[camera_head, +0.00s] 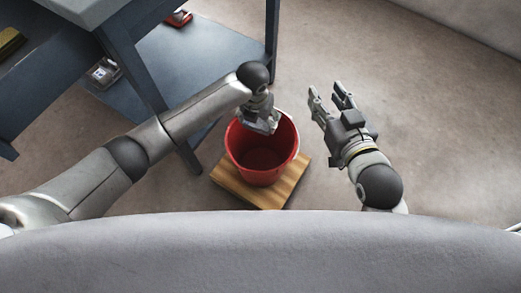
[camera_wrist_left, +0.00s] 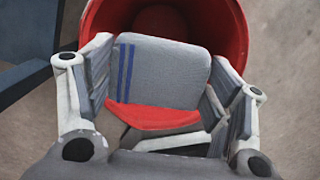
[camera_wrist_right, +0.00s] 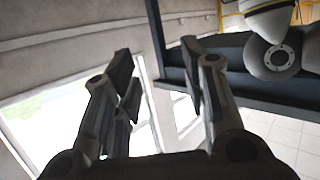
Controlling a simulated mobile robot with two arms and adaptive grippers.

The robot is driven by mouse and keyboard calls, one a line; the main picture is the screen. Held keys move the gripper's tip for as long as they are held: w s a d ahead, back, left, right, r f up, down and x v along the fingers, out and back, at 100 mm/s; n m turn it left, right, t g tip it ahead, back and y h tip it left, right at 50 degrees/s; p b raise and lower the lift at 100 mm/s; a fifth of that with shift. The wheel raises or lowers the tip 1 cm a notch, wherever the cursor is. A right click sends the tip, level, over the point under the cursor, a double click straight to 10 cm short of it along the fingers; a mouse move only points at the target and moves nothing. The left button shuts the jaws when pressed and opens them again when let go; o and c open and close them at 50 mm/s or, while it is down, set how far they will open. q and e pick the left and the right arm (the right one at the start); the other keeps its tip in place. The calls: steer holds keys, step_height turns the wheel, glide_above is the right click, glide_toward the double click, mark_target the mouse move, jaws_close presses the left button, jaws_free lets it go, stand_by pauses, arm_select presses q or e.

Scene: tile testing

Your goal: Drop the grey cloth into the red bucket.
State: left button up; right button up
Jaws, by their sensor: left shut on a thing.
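The red bucket (camera_head: 262,180) stands upright on a small wooden board in the head view. Its open rim faces up, and it fills the top of the left wrist view (camera_wrist_left: 242,40). My left gripper (camera_head: 263,122) is over the bucket's far rim. It is shut on the grey cloth (camera_wrist_left: 172,75), which has two blue stripes and sits between the fingers in the left wrist view. A red patch shows just below the grey part; I cannot tell whether it belongs to the cloth. My right gripper (camera_head: 328,97) is open and empty, right of the bucket.
The wooden board (camera_head: 276,193) lies on the bare floor. A blue-grey table (camera_head: 150,60) with a lower shelf stands at the left, its leg close to the bucket. Small objects lie on that shelf. The floor at the right is clear.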

arm_select(q)
steer(key=shift+f, duration=0.25)
arm_select(e)
steer(key=shift+w+a+r+t+y, duration=0.2)
steer(key=shift+r+t, duration=0.25)
steer(key=shift+r, duration=0.25)
steer(key=shift+w+a+r+t+y, duration=0.1)
steer(key=shift+w+r+t, duration=0.1)
steer(key=shift+r+t, duration=0.4)
steer(key=shift+r, duration=0.1)
arm_select(q)
steer(key=o, duration=1.1)
steer(key=shift+o, duration=0.2)
step_height(320, 180, up, 12)
steer(key=s, duration=0.1)
steer(key=shift+s+a, duration=0.35)
steer(key=shift+f, duration=0.1)
